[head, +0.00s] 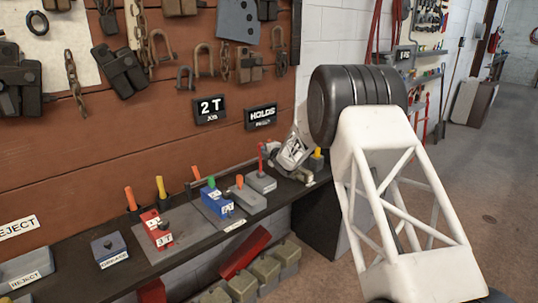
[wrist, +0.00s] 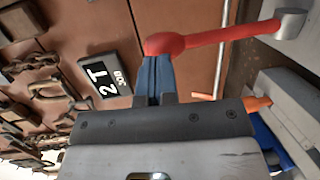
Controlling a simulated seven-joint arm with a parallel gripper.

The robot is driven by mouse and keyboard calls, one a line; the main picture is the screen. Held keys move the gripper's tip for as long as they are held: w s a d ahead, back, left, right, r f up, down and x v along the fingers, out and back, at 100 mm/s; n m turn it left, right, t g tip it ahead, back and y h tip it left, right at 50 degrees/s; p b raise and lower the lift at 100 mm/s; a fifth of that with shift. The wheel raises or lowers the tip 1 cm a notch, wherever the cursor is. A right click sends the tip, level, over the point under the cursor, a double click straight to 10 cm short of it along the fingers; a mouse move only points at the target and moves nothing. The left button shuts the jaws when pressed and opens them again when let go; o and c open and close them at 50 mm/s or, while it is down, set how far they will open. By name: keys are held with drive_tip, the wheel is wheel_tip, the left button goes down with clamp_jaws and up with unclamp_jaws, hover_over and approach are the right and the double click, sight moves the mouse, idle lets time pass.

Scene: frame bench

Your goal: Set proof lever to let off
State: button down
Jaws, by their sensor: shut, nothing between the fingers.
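The lever is a red handle with a round knob (wrist: 165,45), rising from a grey mount (wrist: 290,22) in the wrist view. In the head view the red handle (head: 262,158) stands nearly upright on a grey block (head: 261,182) at the far end of the bench. My gripper (wrist: 156,62) is shut, its blue fingertips at the knob and partly hidden by it. Nothing shows between the fingers; whether they touch the knob I cannot tell. In the head view my gripper's fingertips are too small to make out, just right of the lever.
Other blocks with handles line the bench: blue with green (head: 216,201), red (head: 157,230), grey with orange (head: 248,197). Signs reading "2 T" (head: 209,109) and "HOLDS" (head: 262,117) hang on the board behind, below chains and shackles. A grey block with an orange handle (wrist: 257,103) sits beside my gripper.

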drive_tip(key=shift+w+a+r, duration=0.35)
drive_tip(key=shift+w+a, duration=0.3)
drive_tip(key=shift+a, duration=0.1)
drive_tip(key=shift+a+r, duration=0.1)
drive_tip(key=shift+r, duration=0.05)
drive_tip(key=v, duration=1.4)
drive_tip(key=shift+r, duration=0.35)
idle(0.5)
